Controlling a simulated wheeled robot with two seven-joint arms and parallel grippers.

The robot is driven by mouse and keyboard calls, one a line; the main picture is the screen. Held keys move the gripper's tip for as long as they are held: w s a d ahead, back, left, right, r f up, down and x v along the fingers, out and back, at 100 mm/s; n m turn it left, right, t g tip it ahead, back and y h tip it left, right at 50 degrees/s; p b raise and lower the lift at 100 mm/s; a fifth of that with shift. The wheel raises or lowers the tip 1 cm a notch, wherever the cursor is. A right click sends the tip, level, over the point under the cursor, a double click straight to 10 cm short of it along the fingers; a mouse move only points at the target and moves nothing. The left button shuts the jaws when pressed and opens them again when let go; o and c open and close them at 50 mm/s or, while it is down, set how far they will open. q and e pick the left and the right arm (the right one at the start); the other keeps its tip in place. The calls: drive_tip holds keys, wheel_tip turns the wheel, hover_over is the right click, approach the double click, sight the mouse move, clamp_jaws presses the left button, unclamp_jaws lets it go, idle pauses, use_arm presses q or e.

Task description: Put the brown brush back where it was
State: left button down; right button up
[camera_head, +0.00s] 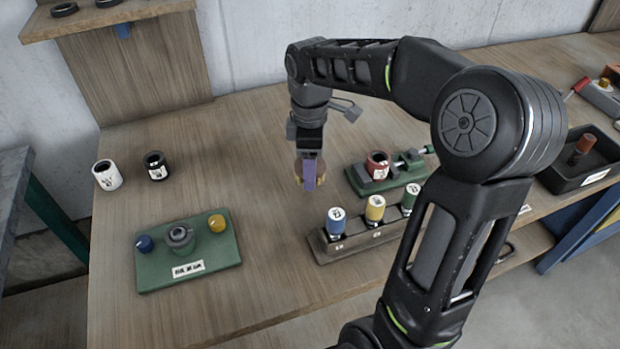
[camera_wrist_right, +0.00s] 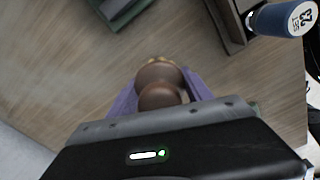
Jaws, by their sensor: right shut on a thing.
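My right gripper (camera_head: 309,174) hangs above the middle of the wooden table, its purple fingers pointing down. In the right wrist view the fingers (camera_wrist_right: 160,98) are shut on the brown brush (camera_wrist_right: 158,84), whose rounded brown handle sits between them. A tan part of the brush (camera_head: 323,172) shows beside the fingers in the head view; the rest is hidden. The brush is held apart from the racks and fixtures. A black tray (camera_head: 560,181) at the right edge of the table holds a reddish-brown upright piece (camera_head: 583,146). My left gripper is not in view.
A green plate (camera_head: 150,279) with knobs lies front left. White (camera_head: 107,175) and black (camera_head: 156,165) cups stand back left.

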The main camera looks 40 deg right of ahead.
drive_tip(key=shift+f, duration=0.2)
drive_tip(key=shift+f, duration=1.8)
drive_tip(key=shift+f, duration=0.15)
drive_tip(key=o, duration=1.3)
wheel_tip(320, 180, up, 12)
drive_tip(key=shift+r, duration=0.2)
